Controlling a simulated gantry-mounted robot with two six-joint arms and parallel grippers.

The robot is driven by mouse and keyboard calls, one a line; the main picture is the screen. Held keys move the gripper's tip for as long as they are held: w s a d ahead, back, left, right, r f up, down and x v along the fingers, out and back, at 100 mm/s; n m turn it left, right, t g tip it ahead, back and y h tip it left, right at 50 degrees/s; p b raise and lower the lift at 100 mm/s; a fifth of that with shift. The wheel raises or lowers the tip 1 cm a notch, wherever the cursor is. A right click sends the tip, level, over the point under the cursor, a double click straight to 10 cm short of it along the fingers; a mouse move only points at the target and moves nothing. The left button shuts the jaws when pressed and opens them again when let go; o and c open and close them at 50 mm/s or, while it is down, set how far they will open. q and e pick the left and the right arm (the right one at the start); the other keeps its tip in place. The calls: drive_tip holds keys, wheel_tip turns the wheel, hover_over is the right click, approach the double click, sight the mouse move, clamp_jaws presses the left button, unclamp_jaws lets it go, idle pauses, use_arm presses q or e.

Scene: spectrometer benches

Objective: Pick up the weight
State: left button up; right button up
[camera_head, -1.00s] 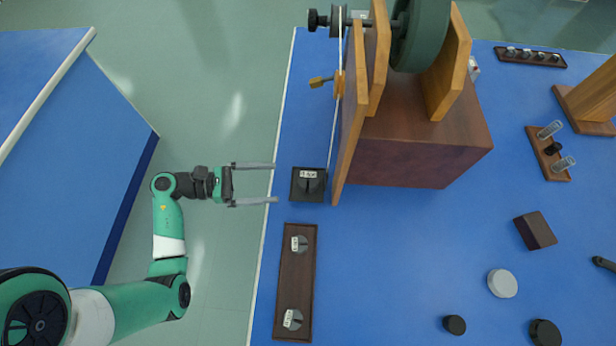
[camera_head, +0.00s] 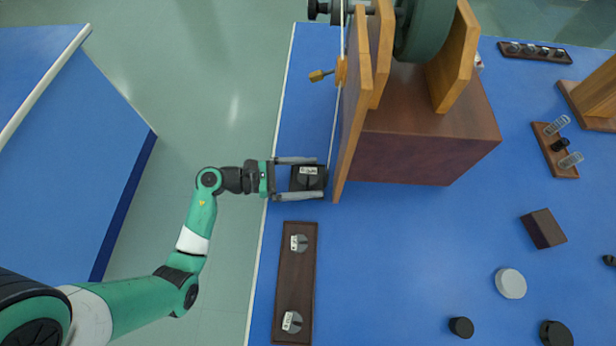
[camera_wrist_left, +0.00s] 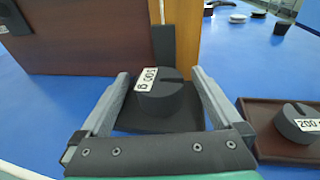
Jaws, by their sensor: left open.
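A dark slotted weight (camera_head: 308,178) with a white label sits on a small black square base beside the wooden apparatus. It also shows in the left wrist view (camera_wrist_left: 160,98), upright between my fingers. My left gripper (camera_head: 318,178) is open, with one finger on each side of the weight. The fingers reach around it and I see no clear grip on it. In the left wrist view the open fingers (camera_wrist_left: 160,76) flank the weight. My right gripper is not in view.
A brown tray (camera_head: 296,270) with two more labelled weights lies just in front. A wooden apparatus (camera_head: 430,140) with a green wheel stands close to the right of the weight. Discs and a brown block (camera_head: 543,228) lie farther right.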

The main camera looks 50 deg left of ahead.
sight(308, 176)
use_arm(q)
clamp_jaws()
idle(0.3)
drive_tip(key=shift+r, duration=0.1)
drive_tip(key=shift+r+p, duration=0.35)
drive_tip(key=shift+r, duration=0.1)
wheel_tip(308, 176, up, 3)
drive_tip(key=shift+f+p, duration=0.1)
drive_tip(key=shift+p, duration=0.75)
drive_tip(key=d+r+p, duration=0.1)
drive_tip(key=s+d+r+p, duration=0.1)
drive_tip(key=r, duration=0.1)
drive_tip(key=s+d+r+p, duration=0.1)
drive_tip(key=r, duration=0.1)
drive_tip(key=shift+s+d, duration=0.2)
drive_tip(key=shift+d, duration=0.15)
drive_tip(key=s+d+r+p, duration=0.3)
drive_tip(key=s+d+r, duration=0.1)
drive_tip(key=d, duration=0.4)
drive_tip(key=shift+s+r+p, duration=0.15)
drive_tip(key=shift+s+p, duration=0.15)
drive_tip(key=shift+s, duration=0.3)
